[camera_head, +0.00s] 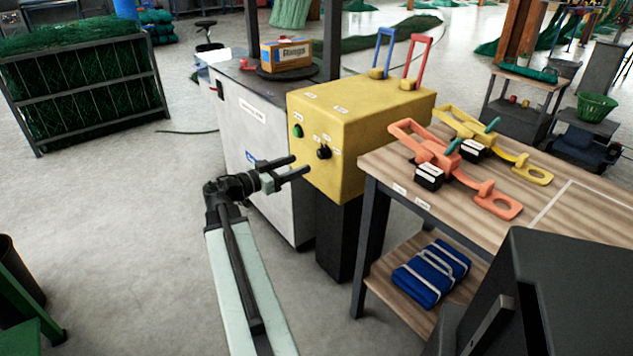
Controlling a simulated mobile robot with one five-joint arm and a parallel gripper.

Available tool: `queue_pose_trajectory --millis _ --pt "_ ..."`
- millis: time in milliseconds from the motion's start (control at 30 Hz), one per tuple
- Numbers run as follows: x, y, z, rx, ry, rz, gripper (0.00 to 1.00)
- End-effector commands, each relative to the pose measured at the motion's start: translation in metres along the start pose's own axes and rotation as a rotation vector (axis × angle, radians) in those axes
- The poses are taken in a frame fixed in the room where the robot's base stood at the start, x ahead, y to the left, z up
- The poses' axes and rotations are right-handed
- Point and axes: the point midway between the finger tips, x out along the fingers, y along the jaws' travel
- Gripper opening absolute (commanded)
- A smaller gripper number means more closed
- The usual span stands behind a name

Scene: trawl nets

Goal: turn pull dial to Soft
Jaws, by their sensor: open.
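The pull dial (323,152) is a small black knob on the front face of the yellow control box (350,170). Small white labels sit around it, too small to read, so I cannot tell its setting. A green button (298,131) is up and left of the dial on the same face. My gripper (301,165) is open and empty. Its two dark fingers point right toward the yellow box, a little left of and below the dial. The fingers appear apart from the dial.
A wooden table (560,222) on the right holds an orange clamp-like tool (430,150) and a yellow one (480,127). A blue lever (383,55) and a red lever (417,62) rise from the box. A grey cabinet (262,150) stands behind my arm.

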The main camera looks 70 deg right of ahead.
Motion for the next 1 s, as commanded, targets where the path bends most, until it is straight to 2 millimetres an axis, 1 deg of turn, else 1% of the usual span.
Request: queue_pose_trajectory --millis 33,167,267,500,633,733,967,1000 --pt "0.005 0.002 0.002 0.012 0.015 0.007 0.56" --pt "0.008 0.003 -0.004 0.022 0.027 0.009 0.56" --pt "0.015 0.003 -0.004 0.021 0.025 0.008 0.56" --pt "0.059 0.003 -0.005 0.019 0.024 0.009 0.56" --pt "0.076 0.002 -0.005 0.019 0.023 0.007 0.56" --pt "0.082 0.003 -0.005 0.019 0.023 0.007 0.56" --pt "0.083 0.003 -0.005 0.018 0.023 0.005 0.56" --pt "0.083 0.003 -0.005 0.018 0.023 0.005 0.5"
